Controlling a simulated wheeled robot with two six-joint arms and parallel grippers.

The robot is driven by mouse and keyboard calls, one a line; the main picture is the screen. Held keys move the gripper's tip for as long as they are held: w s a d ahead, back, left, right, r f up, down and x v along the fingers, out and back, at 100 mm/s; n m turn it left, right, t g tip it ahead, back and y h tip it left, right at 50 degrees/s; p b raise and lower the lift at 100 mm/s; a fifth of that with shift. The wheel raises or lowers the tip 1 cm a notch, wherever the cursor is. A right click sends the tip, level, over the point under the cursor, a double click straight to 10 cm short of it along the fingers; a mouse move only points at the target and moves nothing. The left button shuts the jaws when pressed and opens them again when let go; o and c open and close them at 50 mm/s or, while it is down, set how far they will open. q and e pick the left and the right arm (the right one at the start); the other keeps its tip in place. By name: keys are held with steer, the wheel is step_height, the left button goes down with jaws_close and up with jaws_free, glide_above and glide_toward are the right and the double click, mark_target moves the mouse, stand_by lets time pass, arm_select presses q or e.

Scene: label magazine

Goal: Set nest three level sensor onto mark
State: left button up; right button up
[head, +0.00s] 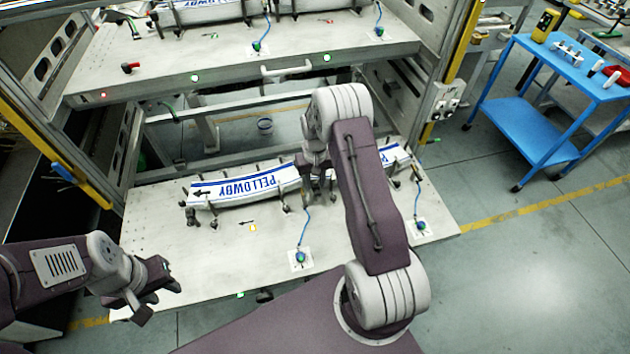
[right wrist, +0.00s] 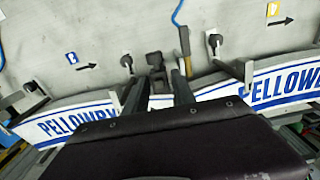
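Two blue-green sensors with blue cables sit on white square marks on the lower shelf: one near the front (head: 300,258), one at the right (head: 421,226). I cannot tell which is nest three's. My right gripper (head: 319,185) is over the middle of the shelf, between the two label stacks, behind the front sensor. In the right wrist view its fingers (right wrist: 163,82) are apart, with a dark clamp block (right wrist: 154,62) just beyond them; no sensor shows there, only a blue cable (right wrist: 178,14). My left gripper (head: 152,291) appears open and empty near the shelf's left front corner.
Label stacks marked PELLOWBY (head: 245,187) lie in nests with several upright clamps. A yellow tag (head: 252,228) and a blue tag (right wrist: 71,58) have arrows beside them. An upper shelf (head: 215,58) overhangs behind. A blue cart (head: 525,127) stands far right.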

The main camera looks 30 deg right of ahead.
steer(key=shift+c, duration=0.3)
jaws_close()
stand_by(1.0)
